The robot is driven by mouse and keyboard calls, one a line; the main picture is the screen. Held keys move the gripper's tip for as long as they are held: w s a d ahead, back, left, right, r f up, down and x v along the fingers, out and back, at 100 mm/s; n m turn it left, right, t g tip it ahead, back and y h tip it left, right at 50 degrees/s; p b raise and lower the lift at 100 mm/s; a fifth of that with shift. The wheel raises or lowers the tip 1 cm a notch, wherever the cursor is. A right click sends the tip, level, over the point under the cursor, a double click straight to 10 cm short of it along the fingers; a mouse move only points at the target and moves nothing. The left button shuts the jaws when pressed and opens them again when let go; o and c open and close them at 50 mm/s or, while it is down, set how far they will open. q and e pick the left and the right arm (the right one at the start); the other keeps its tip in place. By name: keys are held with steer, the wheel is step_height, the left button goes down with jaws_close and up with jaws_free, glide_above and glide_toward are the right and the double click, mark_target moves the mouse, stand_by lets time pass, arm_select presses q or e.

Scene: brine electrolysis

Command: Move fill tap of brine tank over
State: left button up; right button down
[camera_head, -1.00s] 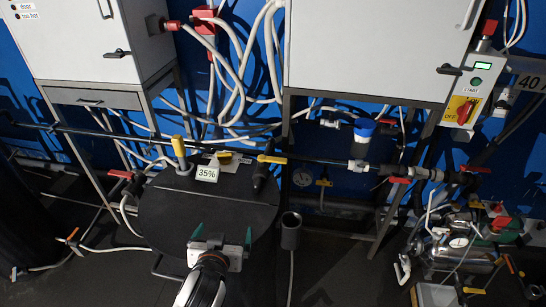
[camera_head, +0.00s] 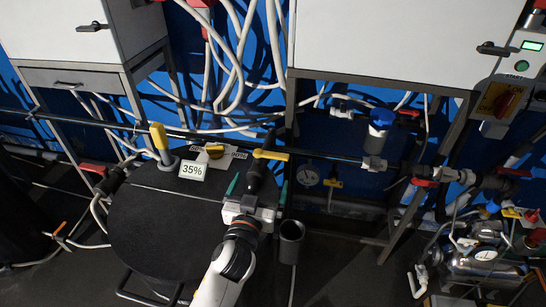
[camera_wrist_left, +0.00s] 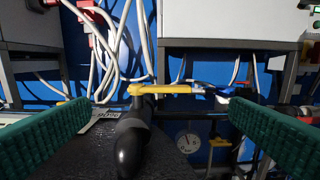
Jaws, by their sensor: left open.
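The brine tank (camera_head: 165,235) is a round black vessel with a "35%" label on its lid. Its fill tap has a yellow lever handle (camera_head: 270,155) on the dark pipe and a black spout (camera_head: 256,175) pointing down toward the lid's right edge. My left gripper (camera_head: 258,187) is open, its green fingers apart on either side of the spout. In the left wrist view the spout (camera_wrist_left: 131,145) lies between the fingers, nearer the left one, and the yellow handle (camera_wrist_left: 160,89) shows beyond them. My right gripper is not in view.
A grey cup-like holder (camera_head: 291,240) stands right of the tank. A yellow-topped probe (camera_head: 160,143) and a yellow knob (camera_head: 215,150) sit at the lid's back. White cabinets (camera_head: 400,40) stand above, with pipes and red-handled valves (camera_head: 425,183) to the right.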

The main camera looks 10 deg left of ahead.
mark_target(270, 157)
arm_select(q)
steer(key=w+p, duration=0.1)
steer(key=w, duration=1.1)
steer(key=shift+w+f+p, duration=0.15)
steer(key=shift+f+p, duration=0.05)
steer(key=shift+p, duration=0.1)
